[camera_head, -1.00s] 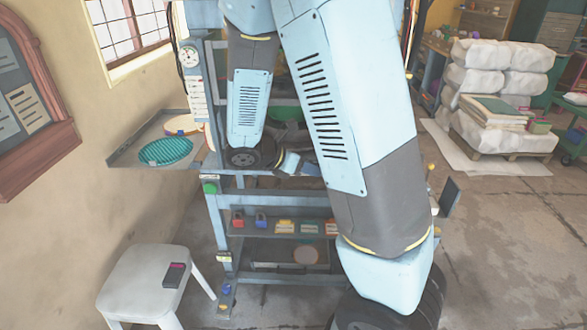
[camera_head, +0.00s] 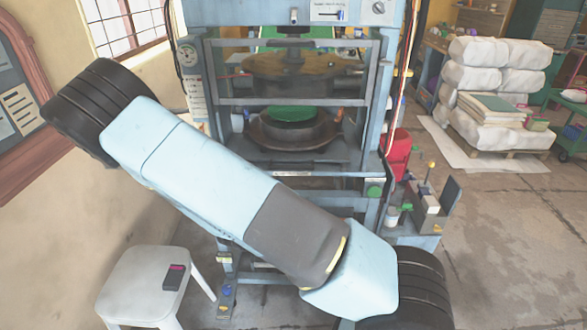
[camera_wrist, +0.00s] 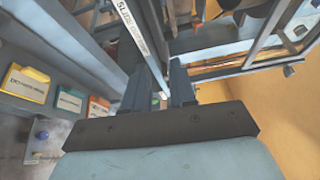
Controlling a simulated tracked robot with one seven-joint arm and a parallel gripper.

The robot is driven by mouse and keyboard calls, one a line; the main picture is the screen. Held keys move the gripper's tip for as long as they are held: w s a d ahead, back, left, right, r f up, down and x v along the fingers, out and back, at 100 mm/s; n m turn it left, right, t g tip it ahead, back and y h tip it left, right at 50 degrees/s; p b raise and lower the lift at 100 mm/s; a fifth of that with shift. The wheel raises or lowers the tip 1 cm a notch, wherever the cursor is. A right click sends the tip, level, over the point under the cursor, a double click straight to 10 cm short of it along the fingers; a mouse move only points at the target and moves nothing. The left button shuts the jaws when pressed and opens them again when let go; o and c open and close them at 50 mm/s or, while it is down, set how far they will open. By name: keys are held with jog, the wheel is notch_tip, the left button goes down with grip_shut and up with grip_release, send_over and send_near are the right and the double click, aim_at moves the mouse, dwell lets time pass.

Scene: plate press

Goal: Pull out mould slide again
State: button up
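The press (camera_head: 193,60) stands in front of me in the head view. Inside it, a round dark lower mould (camera_head: 262,128) carries a green disc (camera_head: 292,113), below a framed see-through guard (camera_head: 290,102). My forearm crosses low in front of the press and hides its lower front; my gripper is hidden there. In the wrist view my gripper (camera_wrist: 160,85) shows two dark fingers apart. A metal bar with a white label strip (camera_wrist: 140,30), its lettering starting "SL", runs down to the gap between them. I cannot tell whether the fingers touch it.
A red bin (camera_head: 398,150) and a small side shelf (camera_head: 430,215) are right of the press. Stacked white sacks (camera_head: 480,80) stand farther right. Open floor lies at right.

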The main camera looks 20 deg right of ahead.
aim_at(290, 169)
jog(key=shift+n+t+y, duration=0.3)
jog(key=shift+n+t, duration=0.1)
jog(key=shift+n, duration=0.3)
jog(key=x, duration=0.9)
jog(key=f+x, duration=0.1)
jog(key=x, duration=0.3)
jog(key=shift+w, duration=0.55)
jog(key=shift+c, duration=0.2)
grip_shut()
jog(key=shift+s+a, duration=0.1)
jog(key=shift+a, duration=0.05)
